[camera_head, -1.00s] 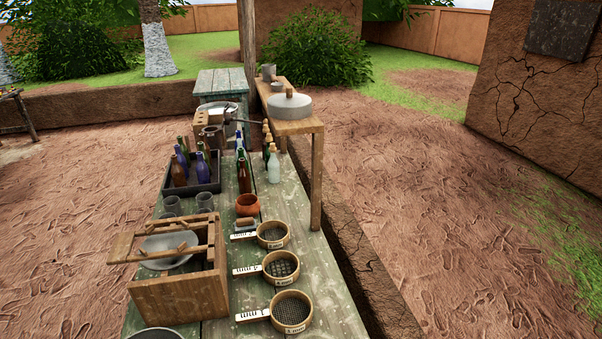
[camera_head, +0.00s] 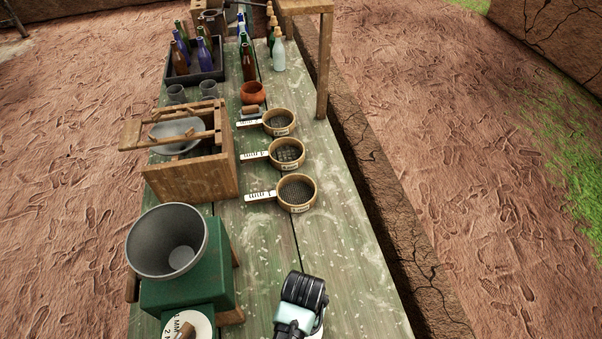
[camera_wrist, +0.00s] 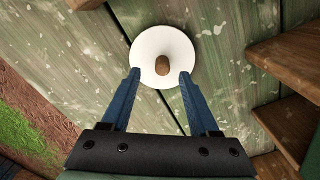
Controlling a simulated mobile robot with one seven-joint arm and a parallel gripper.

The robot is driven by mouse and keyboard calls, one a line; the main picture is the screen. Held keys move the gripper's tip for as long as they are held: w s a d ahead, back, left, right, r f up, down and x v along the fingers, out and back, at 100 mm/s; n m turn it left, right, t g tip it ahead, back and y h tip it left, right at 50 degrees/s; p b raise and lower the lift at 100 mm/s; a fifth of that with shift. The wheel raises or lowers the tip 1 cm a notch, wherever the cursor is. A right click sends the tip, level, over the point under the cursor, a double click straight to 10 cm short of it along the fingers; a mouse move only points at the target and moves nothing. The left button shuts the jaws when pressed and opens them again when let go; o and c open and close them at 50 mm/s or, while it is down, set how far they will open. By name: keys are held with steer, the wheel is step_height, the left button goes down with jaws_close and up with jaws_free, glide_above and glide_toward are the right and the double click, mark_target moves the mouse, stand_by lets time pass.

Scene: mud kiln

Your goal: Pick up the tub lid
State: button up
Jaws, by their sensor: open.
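The tub lid (camera_wrist: 163,42), a round white disc with a small brown wooden knob (camera_wrist: 162,65), lies on the green planks in the wrist view. My gripper (camera_wrist: 160,74) is open, with its two blue fingers pointing at the lid. The fingertips overlap the near part of the disc in the picture, one on each side of the knob. Nothing is held between them. How high the fingertips are above the lid is hard to tell. I cannot make out the lid or the fingers in the head view, where only part of my arm shows at the bottom.
The worn green table (camera_head: 350,285) holds a green mill with a grey bowl (camera_head: 166,242), a wooden box (camera_head: 190,172) and several sieves (camera_head: 296,192). A bottle tray (camera_head: 195,75) stands farther back. In the wrist view, brown wooden boards (camera_wrist: 290,65) stand close on the right.

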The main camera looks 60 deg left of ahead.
steer(key=shift+a+f, duration=0.15)
steer(key=shift+f, duration=1.9)
jaws_close()
